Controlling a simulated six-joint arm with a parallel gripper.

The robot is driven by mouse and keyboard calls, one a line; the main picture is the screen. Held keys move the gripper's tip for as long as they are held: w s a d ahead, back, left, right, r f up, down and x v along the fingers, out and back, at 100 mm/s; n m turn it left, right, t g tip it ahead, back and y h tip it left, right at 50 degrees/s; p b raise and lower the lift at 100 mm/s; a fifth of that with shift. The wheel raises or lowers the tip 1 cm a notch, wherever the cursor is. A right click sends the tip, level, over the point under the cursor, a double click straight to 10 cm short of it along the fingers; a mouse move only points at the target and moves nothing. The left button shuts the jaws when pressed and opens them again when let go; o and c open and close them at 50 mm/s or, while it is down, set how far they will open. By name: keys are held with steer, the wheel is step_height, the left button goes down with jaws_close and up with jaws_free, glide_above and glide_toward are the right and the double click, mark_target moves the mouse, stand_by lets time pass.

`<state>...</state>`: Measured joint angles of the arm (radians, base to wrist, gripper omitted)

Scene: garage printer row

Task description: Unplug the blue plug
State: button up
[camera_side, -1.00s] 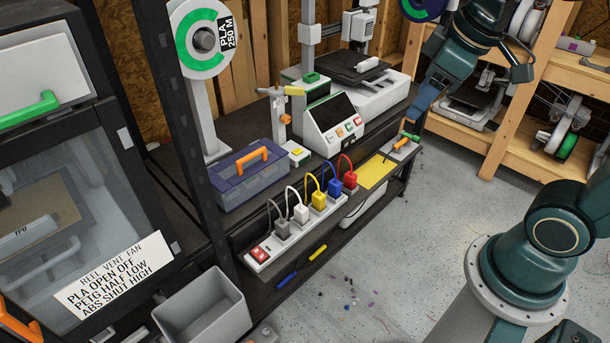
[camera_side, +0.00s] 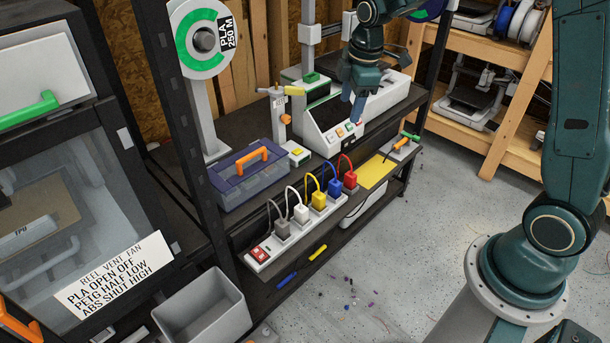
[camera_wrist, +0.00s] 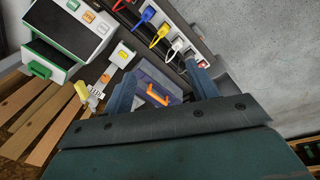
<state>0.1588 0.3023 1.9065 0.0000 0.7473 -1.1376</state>
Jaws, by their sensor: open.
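The blue plug (camera_side: 334,188) sits upright in the power strip (camera_side: 264,264), between the yellow plug (camera_side: 318,201) and the red plug (camera_side: 350,180). A blue cord loops up from its top. In the wrist view the blue plug (camera_wrist: 147,14) shows near the top, beyond my fingers. My gripper (camera_side: 358,108) is above and behind the strip, in front of the white control box, well apart from the blue plug. In the wrist view my gripper (camera_wrist: 165,90) has its two fingers spread wide with nothing held between them.
White (camera_side: 301,214) and grey (camera_side: 282,229) plugs and a red switch (camera_side: 258,254) share the strip. A blue toolbox (camera_side: 250,185) with an orange handle stands behind it. The white control box (camera_side: 332,125) is close to my gripper. A yellow pad (camera_side: 376,171) lies right of the strip.

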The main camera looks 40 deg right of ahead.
steer(key=w+d+f+n+g, duration=0.1)
steer(key=w+d+f+n, duration=0.3)
steer(key=f, duration=0.6)
steer(key=n+g, duration=0.1)
steer(key=n, duration=0.2)
glide_above(335, 182)
step_height(335, 182, down, 12)
steer(key=shift+f, duration=6.8)
steer(key=c, duration=1.1)
